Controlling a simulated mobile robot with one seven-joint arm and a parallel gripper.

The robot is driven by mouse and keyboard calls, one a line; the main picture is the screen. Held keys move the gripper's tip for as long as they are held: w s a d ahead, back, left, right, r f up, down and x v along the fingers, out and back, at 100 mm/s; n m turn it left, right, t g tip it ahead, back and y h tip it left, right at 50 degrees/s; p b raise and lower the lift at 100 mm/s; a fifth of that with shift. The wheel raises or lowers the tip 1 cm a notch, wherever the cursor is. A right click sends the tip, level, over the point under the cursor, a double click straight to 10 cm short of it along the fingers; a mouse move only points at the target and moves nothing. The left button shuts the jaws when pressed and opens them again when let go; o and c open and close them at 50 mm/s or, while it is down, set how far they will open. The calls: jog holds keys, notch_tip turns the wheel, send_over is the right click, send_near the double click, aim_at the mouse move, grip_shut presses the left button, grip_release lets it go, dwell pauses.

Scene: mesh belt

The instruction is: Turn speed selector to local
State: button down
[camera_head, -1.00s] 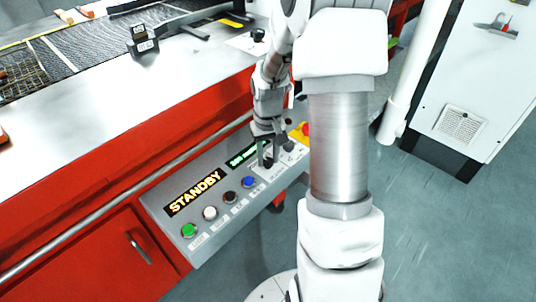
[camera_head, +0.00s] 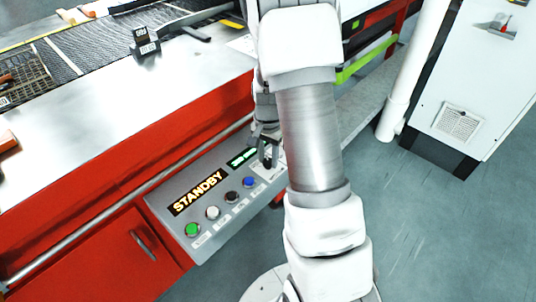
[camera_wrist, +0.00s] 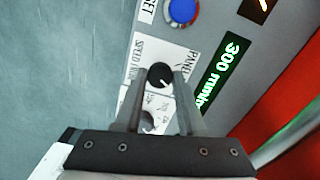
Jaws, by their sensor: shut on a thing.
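The speed selector is a small round black knob (camera_wrist: 160,76) on the grey control panel (camera_wrist: 213,22). Its white label plate (camera_wrist: 142,48) reads "SPEED FROM", with "PANEL" on the right side. A "LOCAL" mark is not readable. My gripper (camera_wrist: 160,71) has one finger on each side of the knob and is shut on it. In the head view, my gripper (camera_head: 267,156) reaches down onto the right part of the panel, and it and my arm largely hide the knob.
A second knob (camera_wrist: 148,119) is close by, partly hidden by my gripper. A blue button (camera_wrist: 183,10) is on the other side. Green (camera_head: 192,230), white and dark buttons and a "STANDBY" display (camera_head: 198,193) line the panel. A white cabinet (camera_head: 465,85) stands right.

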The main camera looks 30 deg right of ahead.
aim_at(268, 161)
jog(key=shift+m, duration=0.5)
jog(key=c, duration=0.5)
grip_release()
notch_tip(268, 161, up, 18)
jog(key=p, duration=0.5)
jog(key=shift+f, duration=0.25)
